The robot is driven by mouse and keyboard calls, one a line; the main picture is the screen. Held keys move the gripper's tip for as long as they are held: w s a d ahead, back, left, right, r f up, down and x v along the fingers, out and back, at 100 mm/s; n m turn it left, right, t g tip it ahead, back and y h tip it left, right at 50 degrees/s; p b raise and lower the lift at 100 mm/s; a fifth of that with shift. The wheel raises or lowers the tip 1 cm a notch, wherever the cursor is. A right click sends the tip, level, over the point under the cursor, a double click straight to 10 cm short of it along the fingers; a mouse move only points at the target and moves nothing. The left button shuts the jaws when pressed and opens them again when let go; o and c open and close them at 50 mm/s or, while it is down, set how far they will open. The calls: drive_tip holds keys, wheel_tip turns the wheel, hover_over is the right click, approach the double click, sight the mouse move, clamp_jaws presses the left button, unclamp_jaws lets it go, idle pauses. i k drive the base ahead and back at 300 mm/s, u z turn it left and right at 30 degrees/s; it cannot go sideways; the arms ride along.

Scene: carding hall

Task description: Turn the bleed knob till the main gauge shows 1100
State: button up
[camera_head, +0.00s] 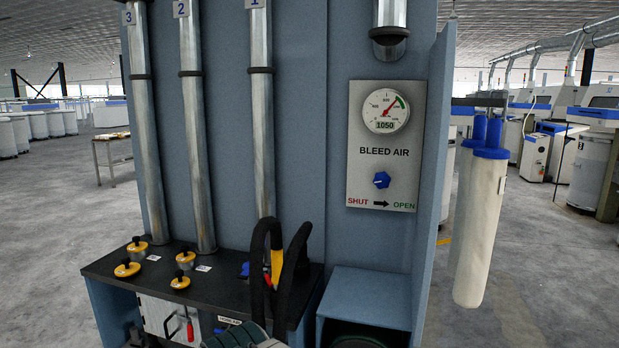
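The bleed knob (381,180) is a small blue knob on the pale BLEED AIR panel (356,140). Below it, an arrow points from red SHUT to green OPEN. The round main gauge (386,105) sits above it, with a red needle toward the upper right and a readout of 1050.
A blue side wall (437,150) juts out right of the panel, with white rolls (480,225) hanging beyond. A blue box (370,290) stands below the panel.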

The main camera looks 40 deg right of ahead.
sight(382, 180)
drive_tip(key=z, duration=0.2)
drive_tip(key=i, duration=0.85)
drive_tip(key=z, duration=1.35)
drive_tip(key=i, duration=0.6)
drive_tip(key=z, duration=0.65)
